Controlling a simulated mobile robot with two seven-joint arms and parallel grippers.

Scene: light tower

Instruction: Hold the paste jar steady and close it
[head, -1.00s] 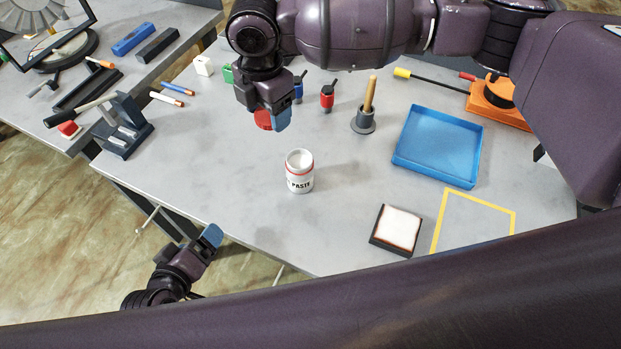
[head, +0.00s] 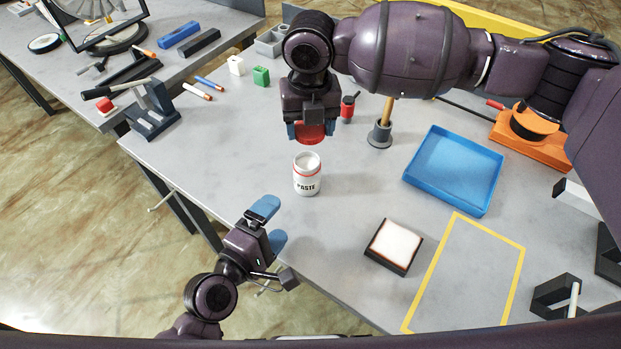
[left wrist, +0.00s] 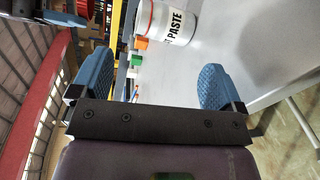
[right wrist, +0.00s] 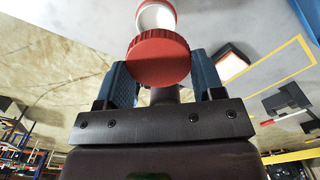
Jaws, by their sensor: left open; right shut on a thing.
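The white paste jar (head: 307,178) stands upright and open on the grey table, with a red ring near its rim. It also shows in the left wrist view (left wrist: 170,22) beyond the fingers and in the right wrist view (right wrist: 155,15). My right gripper (head: 312,131) is shut on the red lid (right wrist: 158,58) and holds it above and just behind the jar, apart from it. The lid shows in the head view (head: 310,132) too. My left gripper (head: 264,225) is open and empty at the table's front edge, lower left of the jar. The left fingers (left wrist: 152,88) are spread wide.
A foam pad in a black tray (head: 394,246), a blue tray (head: 455,170) and a yellow outline (head: 465,275) lie to the right. A brush in a grey holder (head: 380,133) and a red bottle (head: 347,108) stand behind. Table left of the jar is clear.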

